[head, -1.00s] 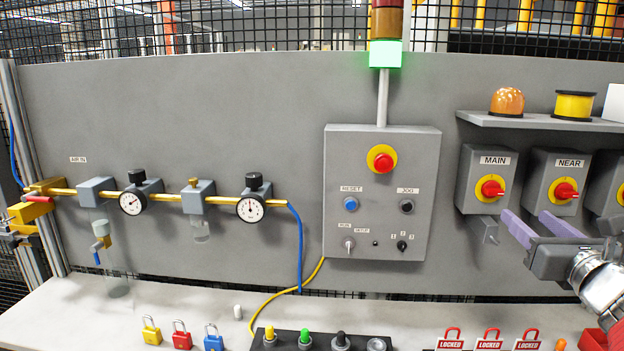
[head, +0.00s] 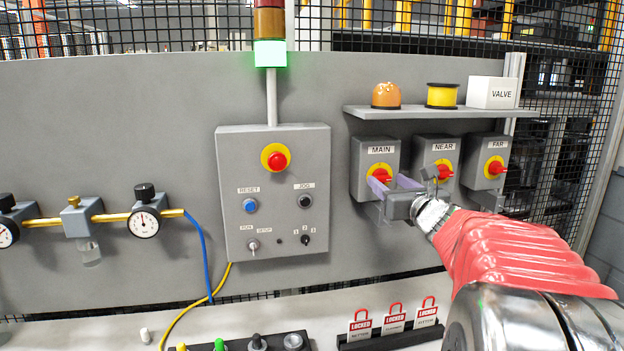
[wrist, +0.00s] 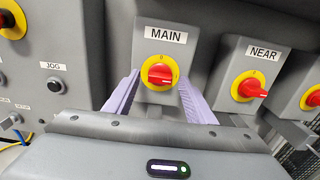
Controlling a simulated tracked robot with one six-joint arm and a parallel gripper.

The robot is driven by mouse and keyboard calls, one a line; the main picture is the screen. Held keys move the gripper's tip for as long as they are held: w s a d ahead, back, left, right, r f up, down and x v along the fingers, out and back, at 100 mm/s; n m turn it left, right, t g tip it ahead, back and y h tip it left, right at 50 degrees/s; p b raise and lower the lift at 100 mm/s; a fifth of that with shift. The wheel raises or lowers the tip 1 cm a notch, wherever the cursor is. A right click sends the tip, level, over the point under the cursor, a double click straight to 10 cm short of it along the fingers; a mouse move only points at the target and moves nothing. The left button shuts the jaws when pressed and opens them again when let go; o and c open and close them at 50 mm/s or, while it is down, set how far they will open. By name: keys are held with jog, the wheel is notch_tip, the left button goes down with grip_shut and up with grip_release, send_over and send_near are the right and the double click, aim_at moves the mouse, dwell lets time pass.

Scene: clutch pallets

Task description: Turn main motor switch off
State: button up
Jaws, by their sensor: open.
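The main motor switch is a grey box labelled MAIN with a red knob on a yellow disc (head: 379,173). In the wrist view its red knob (wrist: 162,75) lies between my two lilac fingers, with the knob's long side roughly level. My gripper (head: 391,184) is open in front of the box, one finger on each side of the knob. I cannot tell whether the fingertips touch the box.
The NEAR switch (head: 443,171) and FAR switch (head: 495,168) stand close to the right. The control panel (head: 272,225) with its red button is to the left. A shelf (head: 440,112) runs above the switches. A rack of red LOCKED tags (head: 394,318) stands below.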

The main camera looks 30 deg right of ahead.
jog(key=shift+x, duration=0.95)
jog(key=shift+c, duration=0.5)
jog(key=c, duration=0.9)
